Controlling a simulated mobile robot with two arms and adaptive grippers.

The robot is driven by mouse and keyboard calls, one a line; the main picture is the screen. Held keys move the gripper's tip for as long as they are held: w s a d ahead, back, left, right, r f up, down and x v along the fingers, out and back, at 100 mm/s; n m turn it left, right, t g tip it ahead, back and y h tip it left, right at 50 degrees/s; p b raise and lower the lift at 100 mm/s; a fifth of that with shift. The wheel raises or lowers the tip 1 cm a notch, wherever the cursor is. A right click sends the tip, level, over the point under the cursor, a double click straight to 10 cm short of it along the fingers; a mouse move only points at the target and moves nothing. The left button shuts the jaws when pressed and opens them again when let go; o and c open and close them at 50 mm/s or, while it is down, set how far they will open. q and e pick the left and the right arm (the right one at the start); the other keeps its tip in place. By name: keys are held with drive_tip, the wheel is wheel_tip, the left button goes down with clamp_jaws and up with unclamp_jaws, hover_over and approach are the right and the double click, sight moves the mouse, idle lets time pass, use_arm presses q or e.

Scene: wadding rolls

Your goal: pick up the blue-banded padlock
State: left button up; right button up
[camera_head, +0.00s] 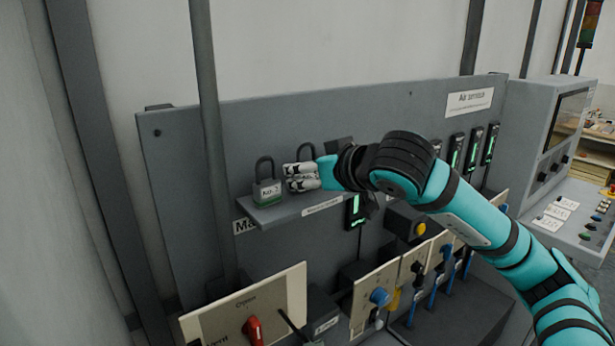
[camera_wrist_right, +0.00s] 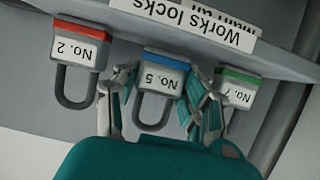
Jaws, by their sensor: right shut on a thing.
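The blue-banded padlock (camera_wrist_right: 163,75), labelled No. 5, shows in the right wrist view, which is upside down. It sits in the middle of a grey shelf (camera_wrist_right: 215,48), between two other padlocks. My right gripper (camera_wrist_right: 160,92) has one finger on each side of it and is shut on it. In the head view my right gripper (camera_head: 302,177) covers most of this padlock; only its shackle (camera_head: 306,150) shows above the fingers. I cannot tell any gap between padlock and shelf. My left gripper is not in view.
A green-banded padlock (camera_head: 267,190), No. 7, stands close to the left of the gripper. A red-banded padlock (camera_wrist_right: 80,52), No. 2, stands on the other side. A vertical pole (camera_head: 207,130) rises at the left. Switch panels (camera_head: 250,305) lie below the shelf.

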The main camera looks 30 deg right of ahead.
wheel_tip(320, 180, up, 9)
drive_tip(key=shift+r+b, duration=0.2)
drive_tip(key=shift+b, duration=0.35)
idle(0.8)
